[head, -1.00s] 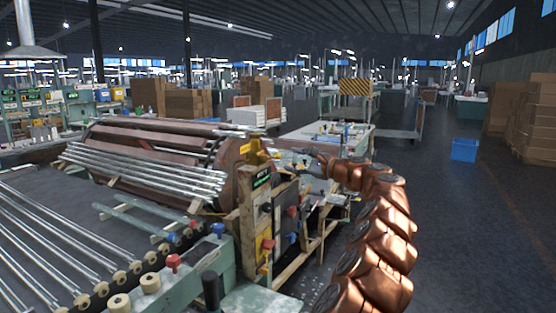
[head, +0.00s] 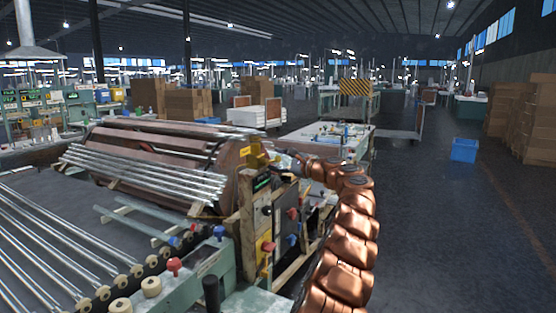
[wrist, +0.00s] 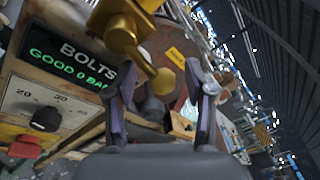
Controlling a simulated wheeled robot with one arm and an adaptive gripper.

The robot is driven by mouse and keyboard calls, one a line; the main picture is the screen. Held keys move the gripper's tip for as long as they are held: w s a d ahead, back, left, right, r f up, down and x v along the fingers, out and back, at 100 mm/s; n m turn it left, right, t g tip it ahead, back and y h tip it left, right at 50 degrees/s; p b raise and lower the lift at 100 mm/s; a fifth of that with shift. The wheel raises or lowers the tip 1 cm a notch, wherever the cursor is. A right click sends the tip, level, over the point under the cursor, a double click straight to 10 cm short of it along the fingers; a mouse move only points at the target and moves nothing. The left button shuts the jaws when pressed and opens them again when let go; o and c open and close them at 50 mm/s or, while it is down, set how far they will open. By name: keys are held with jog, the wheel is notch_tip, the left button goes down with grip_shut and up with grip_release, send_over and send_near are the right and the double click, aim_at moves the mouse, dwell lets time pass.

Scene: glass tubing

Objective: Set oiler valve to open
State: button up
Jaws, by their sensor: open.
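The oiler valve appears to be the brass-yellow fitting (head: 257,157) on top of the wooden control post. In the wrist view its yellow body (wrist: 122,32) is at the top, with a lever (wrist: 145,62) slanting down to a rounded end knob (wrist: 163,81). My gripper (wrist: 161,68) is open, its two dark fingers on either side of the knob in this picture. I cannot tell whether either finger touches it. In the head view my gripper (head: 281,160) is small and dark, just right of the fitting.
Below the valve, a panel has a green "BOLTS GOOD" display (wrist: 68,65), a black dial (wrist: 46,118) and a red button (wrist: 25,147). Metal tubes (head: 150,172) lie left of the post. A blue bin (head: 464,150) stands on open floor to the right.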

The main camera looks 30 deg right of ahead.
jog(key=shift+w, duration=0.15)
jog(key=shift+c, duration=0.2)
grip_shut()
dwell(0.3)
